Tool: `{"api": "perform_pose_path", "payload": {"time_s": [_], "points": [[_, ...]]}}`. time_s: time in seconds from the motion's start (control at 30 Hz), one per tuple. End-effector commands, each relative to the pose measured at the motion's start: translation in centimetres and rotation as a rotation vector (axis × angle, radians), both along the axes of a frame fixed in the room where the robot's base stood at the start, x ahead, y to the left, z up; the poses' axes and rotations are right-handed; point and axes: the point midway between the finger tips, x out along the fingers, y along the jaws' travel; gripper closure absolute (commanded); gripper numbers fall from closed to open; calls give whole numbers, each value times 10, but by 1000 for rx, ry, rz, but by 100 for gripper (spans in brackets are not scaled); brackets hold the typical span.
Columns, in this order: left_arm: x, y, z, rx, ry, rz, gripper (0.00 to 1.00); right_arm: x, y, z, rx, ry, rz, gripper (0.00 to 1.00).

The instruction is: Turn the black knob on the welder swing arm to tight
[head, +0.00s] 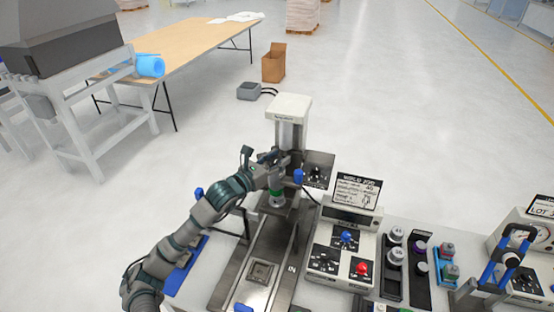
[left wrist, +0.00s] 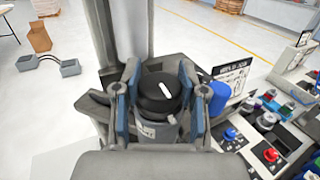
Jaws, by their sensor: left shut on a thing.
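The welder (head: 288,130) stands on the bench with its swing arm and post. The black knob (left wrist: 160,96) with a white pointer mark sits upright in the middle of the left wrist view. My left gripper (left wrist: 158,84) has one finger on each side of the knob and is shut on it. In the head view my left gripper (head: 272,160) is at the welder's swing arm and hides the knob. The white mark points up and slightly right in the left wrist view. My right gripper is not in view.
A control box (head: 343,248) with blue and red knobs stands right of the welder. Several small parts in trays lie farther right. A metal track (head: 258,262) runs toward the front. A cardboard box (head: 274,63) and a wooden table (head: 180,45) stand behind on open floor.

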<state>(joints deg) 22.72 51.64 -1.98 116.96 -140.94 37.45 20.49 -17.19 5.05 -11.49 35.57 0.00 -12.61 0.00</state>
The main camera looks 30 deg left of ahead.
Motion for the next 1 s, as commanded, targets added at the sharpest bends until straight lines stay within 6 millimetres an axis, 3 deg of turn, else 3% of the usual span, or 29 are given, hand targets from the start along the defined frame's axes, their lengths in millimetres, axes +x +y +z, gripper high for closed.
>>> {"api": "perform_pose_path", "payload": {"time_s": [0.63,0.67,0.73,1.0], "points": [[1,0,-7,0,15,0,94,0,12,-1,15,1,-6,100],[1,-1,-7,0,15,0,51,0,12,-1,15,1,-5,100],[1,-1,-6,0,13,0,34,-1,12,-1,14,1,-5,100],[0,-1,-2,0,6,0,32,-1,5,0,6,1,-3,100]]}}
